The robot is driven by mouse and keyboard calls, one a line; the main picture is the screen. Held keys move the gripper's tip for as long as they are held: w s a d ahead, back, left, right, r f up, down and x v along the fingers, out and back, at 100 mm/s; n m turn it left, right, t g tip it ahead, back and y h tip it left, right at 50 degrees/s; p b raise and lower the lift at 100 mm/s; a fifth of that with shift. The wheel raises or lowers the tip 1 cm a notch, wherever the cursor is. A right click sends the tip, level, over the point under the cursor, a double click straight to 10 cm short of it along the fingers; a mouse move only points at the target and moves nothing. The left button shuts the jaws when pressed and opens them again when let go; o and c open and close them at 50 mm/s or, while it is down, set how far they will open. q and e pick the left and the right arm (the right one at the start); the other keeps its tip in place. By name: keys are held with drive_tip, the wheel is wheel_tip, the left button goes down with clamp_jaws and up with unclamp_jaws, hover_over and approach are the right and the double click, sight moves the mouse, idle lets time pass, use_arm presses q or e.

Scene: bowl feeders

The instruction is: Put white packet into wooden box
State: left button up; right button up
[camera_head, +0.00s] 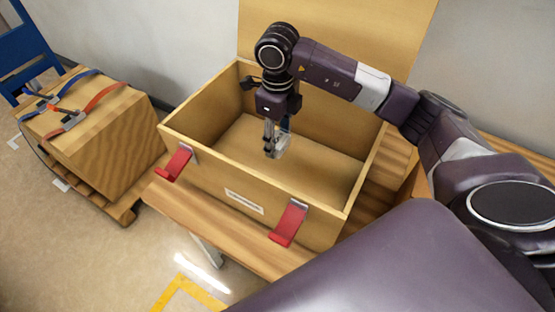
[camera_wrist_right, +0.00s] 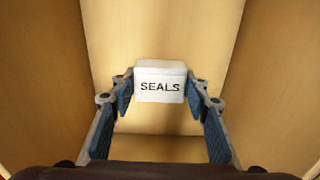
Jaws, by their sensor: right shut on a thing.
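The white packet (camera_wrist_right: 160,82), labelled SEALS, is held between the two blue-padded fingers of my right gripper (camera_wrist_right: 160,97) in the right wrist view. In the head view my right gripper (camera_head: 271,143) points down inside the open wooden box (camera_head: 196,144), below the level of its rim. The packet (camera_head: 283,145) shows there as a small pale shape at the fingertips. The box floor around it is bare. I cannot tell the exact gap between packet and floor. My left gripper is not in view.
The box stands on a wooden table (camera_head: 188,210), its lid (camera_head: 340,35) raised at the back and two red latches (camera_head: 289,223) on its front. A strapped wooden crate (camera_head: 100,135) on a pallet stands at left. Open floor lies between.

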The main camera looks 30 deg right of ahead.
sight(278, 170)
wheel_tip(278, 170, down, 9)
drive_tip(key=shift+r+p, duration=0.2)
drive_tip(key=shift+p, duration=0.5)
drive_tip(key=shift+f, duration=0.5)
drive_tip(key=o, duration=1.3)
drive_tip(key=shift+f, duration=0.1)
